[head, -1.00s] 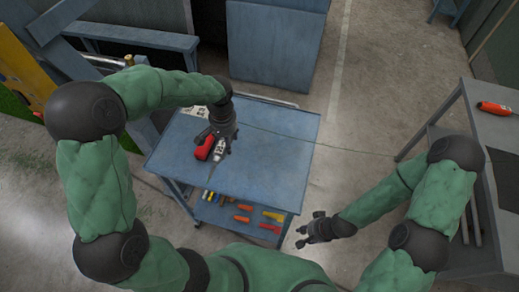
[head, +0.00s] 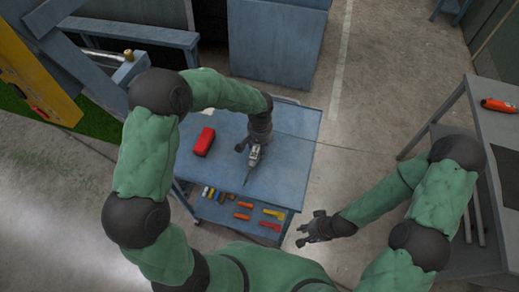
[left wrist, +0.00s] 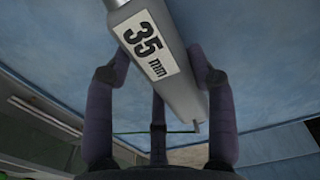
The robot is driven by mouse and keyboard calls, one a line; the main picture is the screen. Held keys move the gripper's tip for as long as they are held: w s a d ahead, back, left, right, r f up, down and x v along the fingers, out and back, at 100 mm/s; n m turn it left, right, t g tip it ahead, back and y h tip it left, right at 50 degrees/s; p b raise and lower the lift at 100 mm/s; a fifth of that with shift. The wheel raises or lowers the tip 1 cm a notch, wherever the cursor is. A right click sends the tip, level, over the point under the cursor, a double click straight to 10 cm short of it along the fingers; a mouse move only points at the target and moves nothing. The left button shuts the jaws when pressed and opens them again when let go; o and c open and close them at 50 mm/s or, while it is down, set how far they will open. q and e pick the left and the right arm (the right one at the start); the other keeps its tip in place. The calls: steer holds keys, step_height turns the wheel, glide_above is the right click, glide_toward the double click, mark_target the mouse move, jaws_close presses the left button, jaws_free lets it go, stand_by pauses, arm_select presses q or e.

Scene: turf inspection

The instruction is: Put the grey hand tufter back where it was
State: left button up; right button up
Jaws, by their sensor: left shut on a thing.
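The grey hand tufter (head: 254,156) has a "35 mm" label that reads clearly in the left wrist view (left wrist: 160,60). My left gripper (head: 251,147) is shut on it over the right part of the blue cart top (head: 284,177). The three fingers of my left gripper (left wrist: 160,110) stand around its body in the left wrist view. A thin dark tip points toward the front of the cart. I cannot tell whether the tufter touches the cart top. My right gripper (head: 308,231) is empty, its fingers apart, right of the cart.
A red object (head: 204,141) lies on the left part of the cart top. The cart's lower shelf (head: 224,215) holds several coloured tools. An orange-red tool (head: 497,105) lies on the grey table (head: 490,130) at right. A thin cord runs right from the cart.

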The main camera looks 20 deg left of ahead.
arm_select(q)
steer(key=shift+a+f, duration=0.1)
steer(key=shift+f, duration=0.7)
steer(key=shift+f, duration=0.2)
steer(key=o, duration=1.4)
steer(key=shift+r, duration=0.1)
steer(key=shift+r, duration=0.3)
step_height(320, 180, up, 12)
steer(key=shift+f+p, duration=0.2)
steer(key=shift+p, duration=0.7)
